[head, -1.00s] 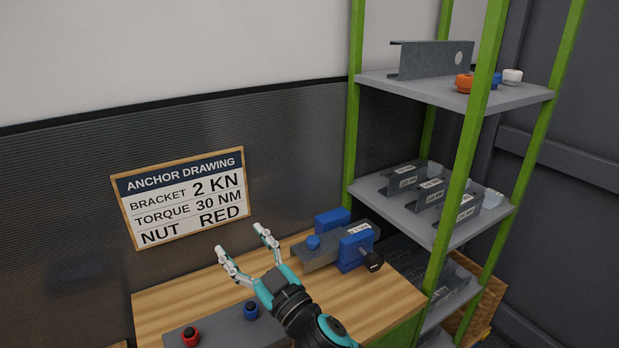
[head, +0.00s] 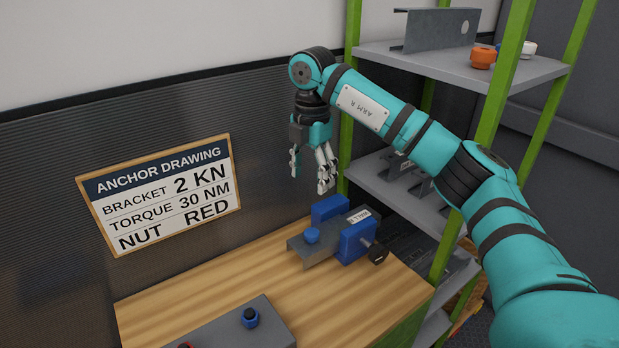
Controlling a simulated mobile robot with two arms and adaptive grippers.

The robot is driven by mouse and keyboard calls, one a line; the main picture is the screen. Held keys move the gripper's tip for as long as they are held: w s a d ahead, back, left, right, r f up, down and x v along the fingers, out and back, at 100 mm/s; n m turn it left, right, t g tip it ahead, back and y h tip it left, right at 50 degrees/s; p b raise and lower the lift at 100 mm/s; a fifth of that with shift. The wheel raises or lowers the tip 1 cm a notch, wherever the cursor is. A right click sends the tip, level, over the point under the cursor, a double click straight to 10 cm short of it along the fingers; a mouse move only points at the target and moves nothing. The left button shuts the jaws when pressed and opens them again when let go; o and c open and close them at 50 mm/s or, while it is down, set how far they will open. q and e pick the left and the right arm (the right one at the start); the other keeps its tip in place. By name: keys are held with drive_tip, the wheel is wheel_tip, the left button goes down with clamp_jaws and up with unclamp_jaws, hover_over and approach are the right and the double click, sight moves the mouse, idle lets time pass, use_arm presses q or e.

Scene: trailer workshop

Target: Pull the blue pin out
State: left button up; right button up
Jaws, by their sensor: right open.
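A blue round-headed piece (head: 312,235), which looks like the blue pin, sits upright on a grey metal bracket (head: 299,248). The bracket is held in a blue vise (head: 357,240) on the wooden bench. My right gripper (head: 311,182) points down above the blue piece, open and empty, with a clear gap between them. A second blue piece (head: 250,317) with a dark top sits on a grey block (head: 222,335) at the front of the bench. My left gripper is not in view.
A green-posted shelf (head: 512,75) with grey boards stands right of the bench, with brackets and an orange piece (head: 482,58) on it. A sign (head: 165,195) hangs on the wall behind. The bench (head: 190,290) is bare between block and vise.

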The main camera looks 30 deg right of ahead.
sight(312, 232)
wheel_tip(312, 232, down, 17)
drive_tip(key=p, duration=0.3)
drive_tip(key=shift+d+f, duration=0.15)
clamp_jaws()
idle(0.8)
